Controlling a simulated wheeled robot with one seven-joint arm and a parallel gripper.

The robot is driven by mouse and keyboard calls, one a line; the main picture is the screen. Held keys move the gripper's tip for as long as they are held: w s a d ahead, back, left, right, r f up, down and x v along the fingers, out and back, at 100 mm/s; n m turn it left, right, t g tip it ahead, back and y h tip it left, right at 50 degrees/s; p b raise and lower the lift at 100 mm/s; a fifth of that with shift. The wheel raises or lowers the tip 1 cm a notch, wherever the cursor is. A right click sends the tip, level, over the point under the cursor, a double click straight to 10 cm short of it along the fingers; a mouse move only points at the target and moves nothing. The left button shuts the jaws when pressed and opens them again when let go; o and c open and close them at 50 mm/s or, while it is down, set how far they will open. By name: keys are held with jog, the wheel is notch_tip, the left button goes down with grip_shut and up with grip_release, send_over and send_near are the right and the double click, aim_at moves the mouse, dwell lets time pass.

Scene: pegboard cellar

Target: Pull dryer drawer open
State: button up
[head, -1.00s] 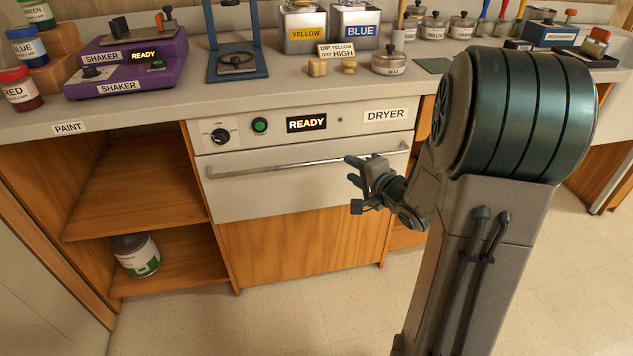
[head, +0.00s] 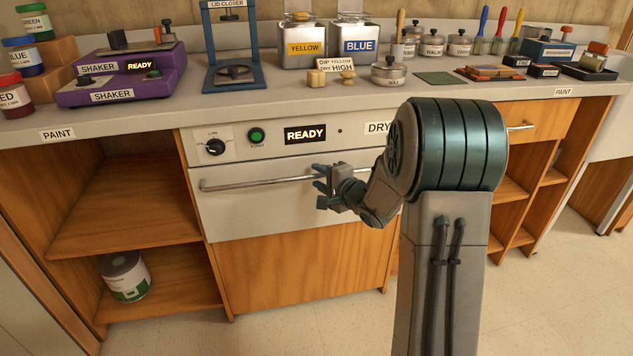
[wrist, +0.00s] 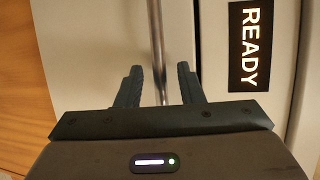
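The dryer drawer (head: 250,213) is a pale grey front under the counter, closed flush below the control strip. Its long metal bar handle (head: 245,184) runs across the upper part of the front. My gripper (head: 318,180) is at the handle, right of its middle, in the head view. In the wrist view my gripper (wrist: 159,88) is open, with the handle bar (wrist: 157,45) running between its two dark fingers. A gap shows between the bar and each finger. The right end of the handle is hidden behind my arm.
The control strip above the drawer has a dial (head: 215,147), a green button (head: 256,136) and a lit READY display (head: 305,134). Open shelves with a paint can (head: 125,276) are at left. The counter above holds jars and tools. Floor in front is clear.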

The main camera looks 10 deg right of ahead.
jog(key=shift+w+a+f, duration=0.1)
jog(key=shift+w+a, duration=0.15)
jog(key=shift+w, duration=0.4)
grip_shut()
jog(key=shift+s, duration=0.1)
